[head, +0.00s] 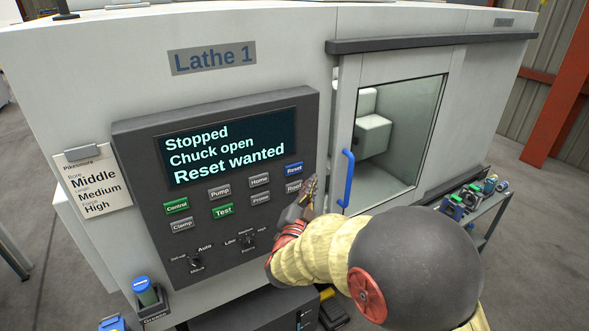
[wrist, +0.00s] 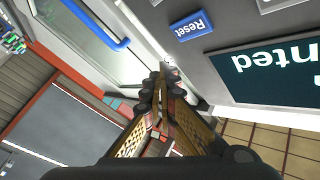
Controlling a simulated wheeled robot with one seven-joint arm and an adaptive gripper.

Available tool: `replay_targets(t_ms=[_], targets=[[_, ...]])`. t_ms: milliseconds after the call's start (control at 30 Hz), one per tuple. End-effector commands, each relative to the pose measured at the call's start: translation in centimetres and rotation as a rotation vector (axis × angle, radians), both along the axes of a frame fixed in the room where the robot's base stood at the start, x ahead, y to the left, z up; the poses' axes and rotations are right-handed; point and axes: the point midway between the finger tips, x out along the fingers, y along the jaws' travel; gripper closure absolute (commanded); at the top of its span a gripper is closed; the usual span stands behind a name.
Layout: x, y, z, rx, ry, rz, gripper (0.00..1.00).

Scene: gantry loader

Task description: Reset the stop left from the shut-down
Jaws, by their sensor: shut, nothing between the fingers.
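The control panel (head: 130,150) on Lathe 1 carries a screen (head: 228,148) that reads "Stopped", "Chuck open" and "Reset wanted". The blue Reset button (head: 293,169) sits at the panel's upper right, below the screen's right end. In the wrist view the Reset button (wrist: 191,25) appears upside down, above and right of my fingertips. My gripper (head: 311,186) is shut and empty in front of the panel's right edge, close to the Reset button. In the wrist view its fingertips (wrist: 163,82) are together. I cannot tell whether they touch anything.
Other buttons, such as Home (head: 260,180) and Pump (head: 220,191), lie near Reset. The lathe door's blue handle (head: 346,178) stands just right of my gripper. A cart (head: 487,222) with several parts is at the right. A card (head: 92,181) hangs left of the panel.

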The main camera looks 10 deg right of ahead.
Motion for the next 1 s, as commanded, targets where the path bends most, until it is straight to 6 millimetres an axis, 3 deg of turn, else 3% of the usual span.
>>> replay_targets(t_ms=[400,1000], targets=[[4.6,1.5,-0.2,0.001,0.000,-0.001,1.00],[5.4,1.8,0.0,0.000,0.000,0.000,1.00]])
